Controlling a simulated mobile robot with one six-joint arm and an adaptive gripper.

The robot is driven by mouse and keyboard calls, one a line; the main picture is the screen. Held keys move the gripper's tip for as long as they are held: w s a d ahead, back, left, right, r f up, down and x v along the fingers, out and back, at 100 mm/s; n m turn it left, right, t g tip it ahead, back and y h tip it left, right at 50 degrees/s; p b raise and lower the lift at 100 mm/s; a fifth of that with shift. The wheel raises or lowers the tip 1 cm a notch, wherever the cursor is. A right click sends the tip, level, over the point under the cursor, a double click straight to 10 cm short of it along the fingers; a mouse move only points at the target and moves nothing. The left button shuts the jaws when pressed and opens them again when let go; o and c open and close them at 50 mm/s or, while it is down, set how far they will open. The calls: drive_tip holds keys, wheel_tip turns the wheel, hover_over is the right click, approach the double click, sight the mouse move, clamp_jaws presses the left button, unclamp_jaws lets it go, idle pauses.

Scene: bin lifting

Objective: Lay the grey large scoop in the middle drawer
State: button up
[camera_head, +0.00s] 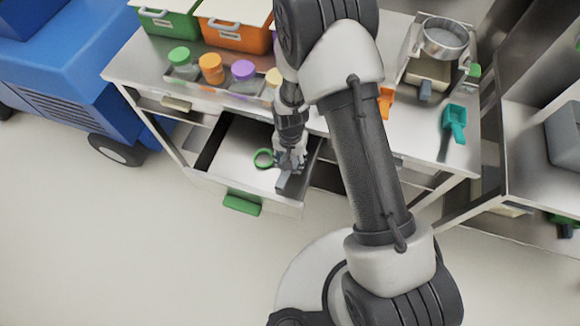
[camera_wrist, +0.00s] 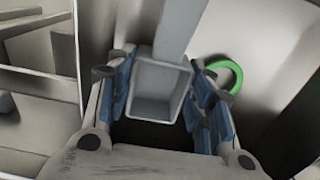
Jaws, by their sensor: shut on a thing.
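My gripper (camera_head: 290,163) is shut on the grey large scoop (camera_head: 286,186), inside the outline of the open drawer near its right wall. In the wrist view, the scoop's square cup (camera_wrist: 163,92) sits between the blue finger pads of my gripper (camera_wrist: 166,98), and its handle runs toward the top of the picture. The open drawer (camera_head: 228,160) is pulled out from the workbench and has a green handle. I cannot tell whether the scoop touches the drawer floor.
A green ring (camera_head: 264,158) lies in the drawer, just left of my gripper. Jars with coloured lids (camera_head: 211,68) and lidded bins (camera_head: 236,34) stand on the workbench above. A teal scoop (camera_head: 454,122) and an orange scoop (camera_head: 385,101) are on the bench at right.

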drive_tip(key=shift+f+b, duration=0.55)
drive_tip(key=shift+f, duration=1.5)
drive_tip(key=shift+f, duration=0.2)
drive_tip(key=o, duration=1.1)
wheel_tip(320, 180, up, 13)
drive_tip(key=p, duration=0.3)
drive_tip(key=shift+f+p, duration=0.2)
drive_tip(key=shift+p, duration=0.2)
